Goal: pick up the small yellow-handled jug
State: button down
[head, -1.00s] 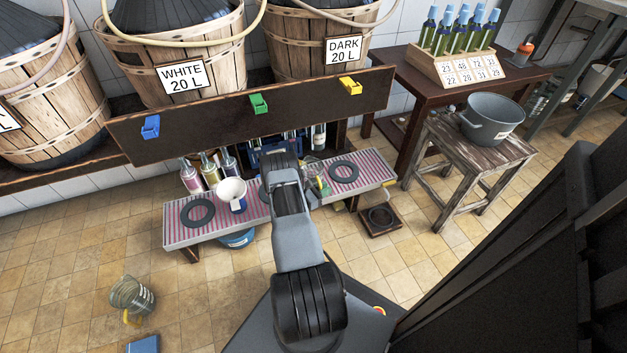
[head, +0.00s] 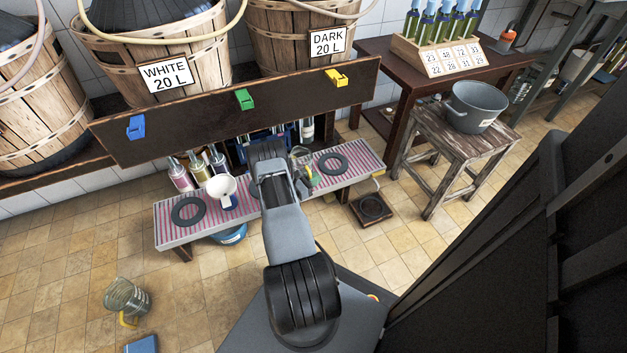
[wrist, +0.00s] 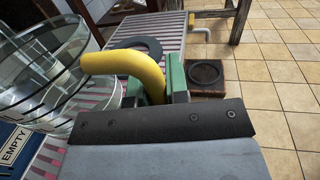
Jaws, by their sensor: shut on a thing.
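The clear jug (wrist: 48,75) with a yellow handle (wrist: 125,65) fills the left side of the wrist view. My gripper (wrist: 155,88) is shut on this handle, with its green jaws on either side of it. The jug's body is left of the jaws. I cannot tell whether the jug's base touches the bench. Another yellow-handled jug (head: 126,298) stands on the floor at lower left, apart from my gripper.
The striped bench (head: 172,235) carries black rings (head: 333,163), a white funnel (head: 222,188) and bottles behind. A dark board (head: 200,120) with coloured taps runs above it. A stool (head: 452,145) with a grey pot (head: 475,107) stands right. Floor at front left is mostly clear.

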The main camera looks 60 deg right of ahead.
jog(key=s+a+r+p, duration=0.2)
jog(key=s+r+p, duration=0.1)
jog(key=s+r, duration=0.2)
jog(key=s+a+r+p, duration=0.3)
jog(key=s+r, duration=0.3)
jog(key=s, duration=0.1)
jog(key=shift+s+a+p, duration=0.3)
jog(key=shift+s+p, duration=0.1)
jog(key=shift+w, duration=0.1)
